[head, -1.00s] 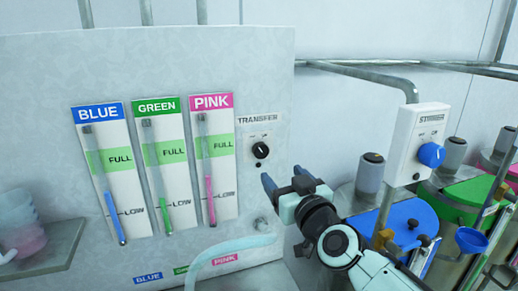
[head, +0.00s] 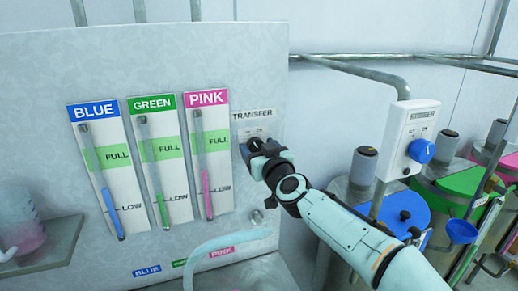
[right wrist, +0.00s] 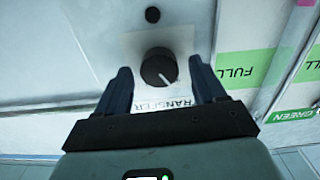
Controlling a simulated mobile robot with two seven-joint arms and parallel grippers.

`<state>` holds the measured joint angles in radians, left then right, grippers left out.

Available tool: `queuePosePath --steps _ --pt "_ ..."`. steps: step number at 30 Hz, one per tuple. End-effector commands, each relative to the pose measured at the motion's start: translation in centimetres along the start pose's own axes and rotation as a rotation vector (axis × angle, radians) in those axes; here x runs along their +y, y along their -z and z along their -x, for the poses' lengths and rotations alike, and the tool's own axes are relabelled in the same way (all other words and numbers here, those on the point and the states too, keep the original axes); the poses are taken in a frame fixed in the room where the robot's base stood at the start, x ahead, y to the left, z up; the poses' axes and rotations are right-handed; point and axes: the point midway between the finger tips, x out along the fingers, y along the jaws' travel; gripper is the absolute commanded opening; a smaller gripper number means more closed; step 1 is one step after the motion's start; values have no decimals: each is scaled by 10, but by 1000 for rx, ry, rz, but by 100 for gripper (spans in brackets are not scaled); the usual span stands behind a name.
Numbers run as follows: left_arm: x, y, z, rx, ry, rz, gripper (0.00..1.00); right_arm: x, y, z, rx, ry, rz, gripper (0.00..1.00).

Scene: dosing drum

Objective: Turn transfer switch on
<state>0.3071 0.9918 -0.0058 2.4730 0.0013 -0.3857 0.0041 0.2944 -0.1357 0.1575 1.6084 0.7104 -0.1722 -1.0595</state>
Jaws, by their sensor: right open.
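The transfer switch is a black round knob (right wrist: 158,68) with a white pointer line, on a pale label plate reading TRANSFER (head: 254,115) on the grey panel. My right gripper (head: 247,146) is at the switch in the head view and covers the knob there. In the right wrist view my right gripper (right wrist: 158,82) is open, with one blue finger on each side of the knob. Gaps show between the fingers and the knob. The pointer slants toward the lower right in that view.
Left of the switch are three level gauges marked BLUE (head: 97,111), GREEN (head: 151,103) and PINK (head: 206,97). A white box with a blue knob (head: 421,151) stands to the right, above lidded drums. A pale hose (head: 225,241) runs below the switch.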

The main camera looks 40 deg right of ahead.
Motion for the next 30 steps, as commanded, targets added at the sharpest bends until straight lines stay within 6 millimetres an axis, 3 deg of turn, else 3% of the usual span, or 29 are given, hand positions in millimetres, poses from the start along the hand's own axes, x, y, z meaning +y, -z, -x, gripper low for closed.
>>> queuePosePath --steps 3,8,9,20,30 --pt "0 0 0 0 0 0 74 0 0 0 0 0 0 70" --pt "0 0 0 0 0 0 74 0 0 0 0 0 0 18" --pt "0 0 0 0 0 0 74 0 0 0 0 0 0 13" --pt "0 0 0 0 0 0 74 0 0 0 0 1 -49 14" --pt "1 1 2 1 0 0 74 0 0 0 -1 1 -289 14"
